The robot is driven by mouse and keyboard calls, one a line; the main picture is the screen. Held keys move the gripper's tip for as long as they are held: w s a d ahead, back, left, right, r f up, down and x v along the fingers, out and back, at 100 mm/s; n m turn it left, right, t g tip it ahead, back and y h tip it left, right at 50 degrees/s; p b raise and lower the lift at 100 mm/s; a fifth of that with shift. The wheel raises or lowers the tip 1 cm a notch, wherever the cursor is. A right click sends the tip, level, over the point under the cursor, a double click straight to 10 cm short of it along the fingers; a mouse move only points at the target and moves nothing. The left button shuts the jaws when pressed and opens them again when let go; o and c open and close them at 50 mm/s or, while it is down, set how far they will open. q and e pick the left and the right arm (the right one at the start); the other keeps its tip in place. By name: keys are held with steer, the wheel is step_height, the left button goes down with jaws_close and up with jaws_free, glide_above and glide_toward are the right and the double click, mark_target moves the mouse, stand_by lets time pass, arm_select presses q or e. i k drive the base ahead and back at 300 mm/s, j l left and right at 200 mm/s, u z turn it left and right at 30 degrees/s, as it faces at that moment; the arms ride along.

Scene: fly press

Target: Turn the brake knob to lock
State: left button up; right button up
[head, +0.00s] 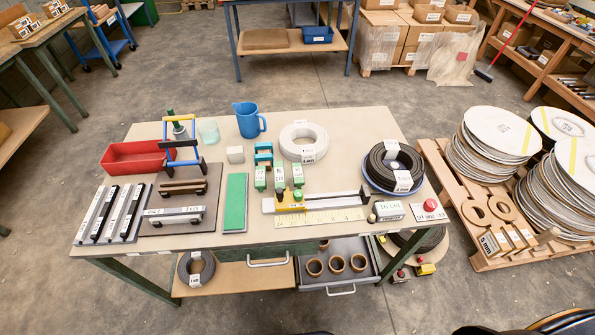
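No part is clearly readable as a brake knob, and no lock mark can be made out. At the right front corner, a red round knob (430,204) is on a white labelled plate (420,214). Neither of my grippers shows in the head view.
The workbench top (340,119) is crowded: a red tray (138,157), metal bars, a green strip (234,203), a blue jug (249,120) and cable coils (395,165). An open drawer (366,279) juts out in front. A pallet (462,220) with disc stacks stands close on the right.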

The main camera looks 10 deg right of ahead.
mark_target(430, 205)
steer(key=z, duration=1.5)
